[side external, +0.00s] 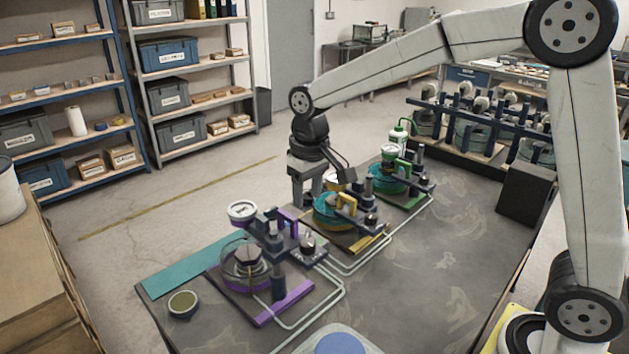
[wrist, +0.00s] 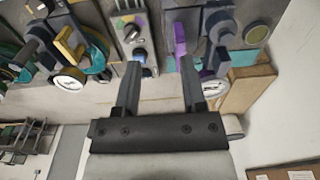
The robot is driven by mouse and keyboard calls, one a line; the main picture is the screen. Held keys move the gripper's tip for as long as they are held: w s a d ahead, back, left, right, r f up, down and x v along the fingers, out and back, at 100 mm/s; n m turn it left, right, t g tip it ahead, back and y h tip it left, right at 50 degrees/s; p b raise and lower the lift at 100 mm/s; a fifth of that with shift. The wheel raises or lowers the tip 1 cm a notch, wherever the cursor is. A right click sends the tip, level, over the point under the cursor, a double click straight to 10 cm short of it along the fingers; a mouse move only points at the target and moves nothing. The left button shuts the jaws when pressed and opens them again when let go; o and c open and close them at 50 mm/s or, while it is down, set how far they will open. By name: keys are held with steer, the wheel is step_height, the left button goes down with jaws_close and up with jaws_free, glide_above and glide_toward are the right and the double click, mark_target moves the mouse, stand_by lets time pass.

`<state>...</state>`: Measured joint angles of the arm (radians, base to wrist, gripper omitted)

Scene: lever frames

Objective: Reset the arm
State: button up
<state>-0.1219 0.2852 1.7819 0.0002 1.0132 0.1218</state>
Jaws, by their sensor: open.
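My gripper (side external: 301,196) hangs at the end of my arm, pointing down at the table's far-left edge, between the purple-marked lever frame (side external: 286,295) and the yellow-marked one (side external: 352,243). In the wrist view my gripper (wrist: 160,70) has two dark fingers spread apart, with nothing between them. A purple lever (wrist: 180,40) shows beyond the right finger, and a yellow lever (wrist: 65,42) is farther left. Whether the fingers touch anything below cannot be told from the side view.
A green-marked frame (side external: 404,193) stands farther back. White-faced gauges (side external: 242,210) stand on the frames, and pale pipes (side external: 338,291) run along the table. A dark box (side external: 526,195) is at the right. The table's middle (side external: 430,265) is clear.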

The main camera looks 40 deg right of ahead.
steer(key=s+d+f+t, duration=0.1)
steer(key=s+d+f, duration=0.1)
steer(key=s+f, duration=0.3)
steer(key=s+d+f, duration=0.3)
steer(key=s+f, duration=0.2)
steer(key=s, duration=0.6)
steer(key=shift+d+f+t, duration=0.2)
steer(key=shift+f+t, duration=0.2)
